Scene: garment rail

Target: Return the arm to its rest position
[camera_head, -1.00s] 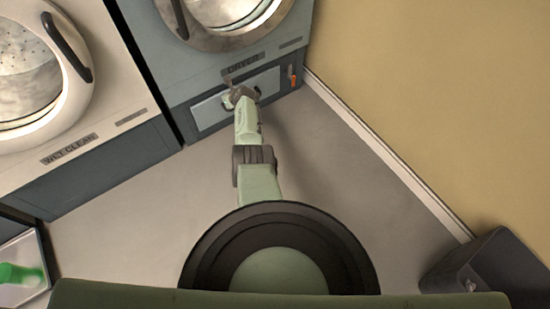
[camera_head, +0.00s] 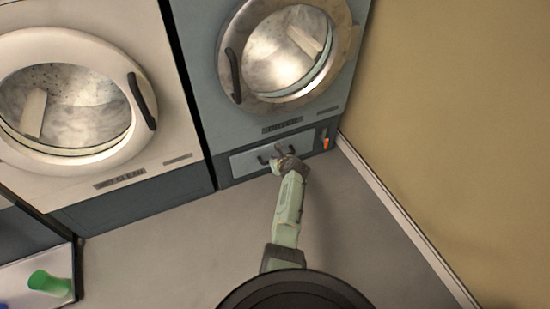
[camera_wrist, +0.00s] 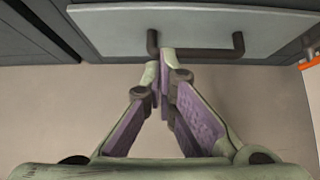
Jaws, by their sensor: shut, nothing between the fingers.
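My gripper (camera_head: 280,153) is at the end of my pale green arm, which reaches forward over the floor toward the dryer. In the head view it overlaps the light panel with a dark handle at the dryer's foot. In the wrist view my gripper (camera_wrist: 164,62) has its fingertips together with nothing between them. The dark bar handle (camera_wrist: 200,53) lies just beyond the fingertips; I cannot tell whether they touch it.
The grey dryer (camera_head: 232,125) has a round glass door, shut. The white wet-clean machine (camera_head: 150,155) stands to its left. A tan wall (camera_head: 455,130) closes the right. A green cup (camera_head: 48,283) is on a pale surface at lower left. Grey floor (camera_head: 170,265) is clear.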

